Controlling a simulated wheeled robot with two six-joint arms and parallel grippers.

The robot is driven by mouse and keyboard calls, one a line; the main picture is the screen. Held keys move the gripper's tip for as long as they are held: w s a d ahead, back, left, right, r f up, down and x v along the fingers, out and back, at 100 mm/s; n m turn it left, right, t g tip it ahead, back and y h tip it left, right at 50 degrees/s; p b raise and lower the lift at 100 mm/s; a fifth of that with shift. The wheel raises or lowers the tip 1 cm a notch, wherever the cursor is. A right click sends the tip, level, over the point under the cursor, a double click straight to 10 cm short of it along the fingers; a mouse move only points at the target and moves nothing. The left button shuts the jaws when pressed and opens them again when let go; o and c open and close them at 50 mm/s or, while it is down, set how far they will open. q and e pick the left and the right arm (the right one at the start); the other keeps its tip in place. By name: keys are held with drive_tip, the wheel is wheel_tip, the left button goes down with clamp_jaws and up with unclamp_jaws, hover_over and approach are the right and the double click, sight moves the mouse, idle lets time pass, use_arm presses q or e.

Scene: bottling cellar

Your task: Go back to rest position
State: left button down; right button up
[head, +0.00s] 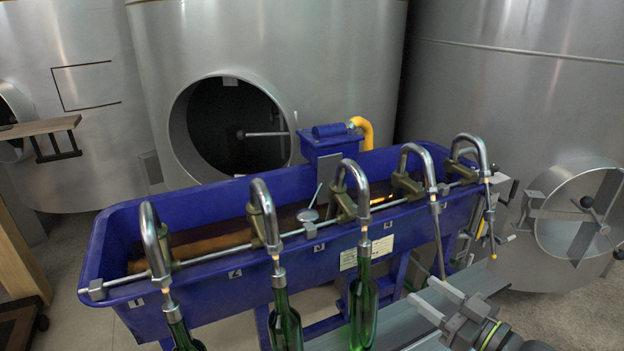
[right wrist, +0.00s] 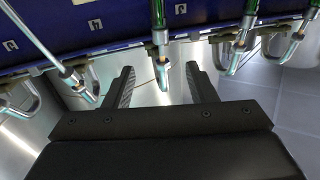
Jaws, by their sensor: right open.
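My right gripper (head: 424,292) is open and empty, at the lower right of the head view, in front of the blue filling trough (head: 205,292). In the right wrist view its two fingers (right wrist: 162,82) stand apart with nothing gripped between them. Three green bottles stand under the left, second and middle spouts: the left bottle (head: 182,335), the second bottle (head: 285,322) and the middle bottle (head: 363,305). The gripper is to the right of the middle bottle and apart from it. My left gripper is not in view.
Several metal spouts on a rail line the trough's front. The two right spouts (head: 432,180) (head: 486,165) have thin rods hanging below and no bottle. Large steel tanks (head: 265,50) stand behind. A grey surface (head: 465,283) lies by the gripper. Floor shows at left (head: 65,310).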

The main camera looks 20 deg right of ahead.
drive_tip(key=s+a+f+m+g+h, duration=0.2)
drive_tip(key=s+a+f+g+h, duration=0.15)
drive_tip(key=s+f+g, duration=0.4)
drive_tip(key=s+a+f+m+g+h, duration=0.2)
drive_tip(key=s+f+g+h, duration=0.3)
drive_tip(key=s+f, duration=0.6)
wheel_tip(320, 180, down, 26)
drive_tip(key=s+d+g, duration=0.2)
drive_tip(key=s+a+f+g+y, duration=0.1)
drive_tip(key=s+f, duration=1.3)
drive_tip(key=shift+f, duration=0.3)
